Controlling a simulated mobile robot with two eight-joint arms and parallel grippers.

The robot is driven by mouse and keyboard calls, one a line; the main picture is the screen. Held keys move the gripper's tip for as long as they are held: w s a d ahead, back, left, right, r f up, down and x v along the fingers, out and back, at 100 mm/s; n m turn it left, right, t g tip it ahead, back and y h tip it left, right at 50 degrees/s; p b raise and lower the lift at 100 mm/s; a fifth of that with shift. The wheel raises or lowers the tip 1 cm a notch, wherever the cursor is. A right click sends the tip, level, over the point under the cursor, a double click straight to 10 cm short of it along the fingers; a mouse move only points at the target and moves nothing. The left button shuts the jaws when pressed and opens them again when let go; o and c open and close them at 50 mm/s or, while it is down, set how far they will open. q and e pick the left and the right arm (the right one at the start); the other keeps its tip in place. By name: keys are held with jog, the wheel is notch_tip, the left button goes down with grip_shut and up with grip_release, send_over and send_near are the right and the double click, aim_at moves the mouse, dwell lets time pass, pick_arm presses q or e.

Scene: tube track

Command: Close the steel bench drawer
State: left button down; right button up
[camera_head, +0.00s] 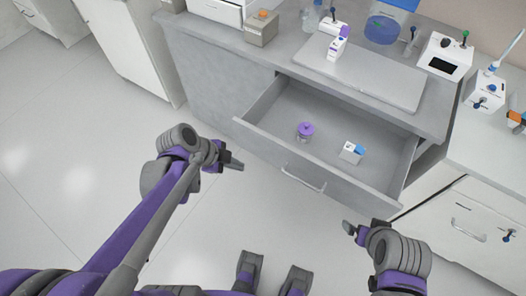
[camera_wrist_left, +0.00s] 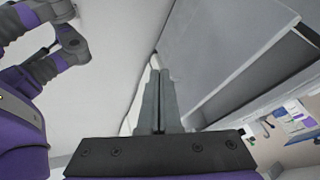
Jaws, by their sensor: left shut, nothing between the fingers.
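The steel bench drawer (camera_head: 345,187) is pulled well out from under the grey bench, and its inside is visible in the head view. A bar handle (camera_head: 303,180) is on its front. A purple-lidded jar (camera_head: 305,131) and a small white box with a blue top (camera_head: 351,152) are inside. My left gripper (camera_head: 236,163) is shut and empty, to the left of the drawer front and apart from the handle. Its closed fingers also show in the left wrist view (camera_wrist_left: 159,98). My right gripper (camera_head: 350,228) is in front of the drawer's right end; its finger gap is unclear.
A white cabinet (camera_head: 470,220) is at right. The floor before the drawer is clear.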

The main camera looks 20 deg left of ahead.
pick_arm(q)
jog(key=w+a+m, duration=0.1)
jog(key=w+m, duration=0.1)
jog(key=m, duration=0.1)
jog(key=h+b, duration=0.1)
jog(key=b, duration=0.1)
send_near(272, 158)
notch_tip(272, 158, down, 4)
jog(key=s+d, duration=0.1)
jog(key=s, duration=0.2)
jog(key=shift+m, duration=0.3)
jog(key=shift+w+d+p, duration=0.1)
jog(key=shift+w+d, duration=0.15)
jog(key=shift+w, duration=0.5)
jog(key=shift+w+d+p, duration=0.15)
jog(key=shift+w+d, duration=0.05)
jog(key=shift+w, duration=0.5)
jog(key=shift+w+d+p, duration=0.1)
jog(key=shift+w+d, duration=0.15)
jog(key=shift+w, duration=0.5)
jog(key=w+d, duration=0.2)
jog(key=w, duration=0.6)
jog(key=w+d, duration=0.2)
jog(key=w, duration=0.7)
jog(key=w+d, duration=0.3)
jog(key=w, duration=0.6)
jog(key=shift+w, duration=0.1)
jog(key=shift+r, duration=0.15)
